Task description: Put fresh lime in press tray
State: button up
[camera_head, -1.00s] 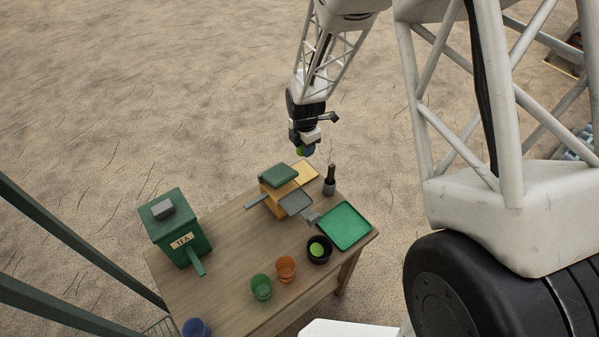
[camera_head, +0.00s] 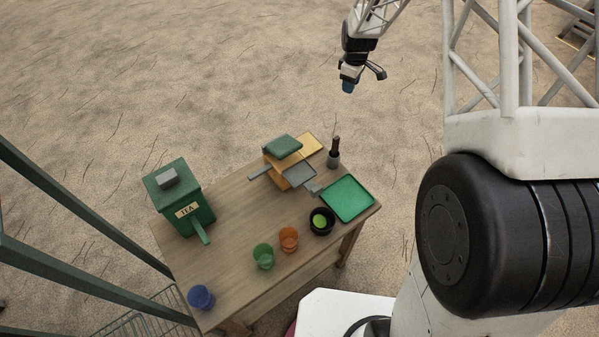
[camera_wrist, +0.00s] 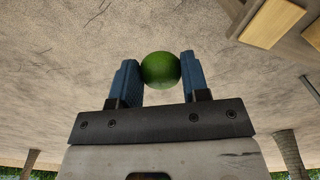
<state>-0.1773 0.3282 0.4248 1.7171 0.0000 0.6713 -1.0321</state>
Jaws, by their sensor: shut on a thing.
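My gripper (camera_wrist: 160,80) is shut on a round green lime (camera_wrist: 160,69), held between its blue fingers in the wrist view. In the head view my gripper (camera_head: 348,87) hangs in the air beyond the table, up and to the right of it, and the lime cannot be made out there. On the table stands a wooden, green-topped device (camera_head: 283,147), with a small grey tray (camera_head: 299,175) at its front. A green tray (camera_head: 347,199) lies at the table's right end. I cannot tell for certain which is the press tray.
A black bowl (camera_head: 331,230) holds something bright green. Orange (camera_head: 289,239), green (camera_head: 263,256) and blue (camera_head: 200,297) cups stand along the front. A green TEA box (camera_head: 180,197) is at left, a dark bottle-like thing (camera_head: 334,155) at the back right.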

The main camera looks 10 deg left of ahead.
jog(key=w+d+r+m, duration=0.2)
jog(key=w+d+m, duration=0.2)
jog(key=d+m, duration=0.2)
jog(key=s+a+r, duration=0.1)
jog(key=s+a, duration=0.2)
jog(key=s, duration=0.5)
jog(key=s+a+r+m, duration=0.1)
jog(key=s+a, duration=0.3)
jog(key=s, duration=0.5)
jog(key=s+a+r, duration=0.1)
jog(key=s+a, duration=0.2)
jog(key=s, duration=0.5)
jog(key=s+f+n, duration=0.2)
jog(key=s, duration=2.6)
jog(key=shift+s+d+f, duration=0.2)
send_over(301, 175)
jog(key=shift+f, duration=0.75)
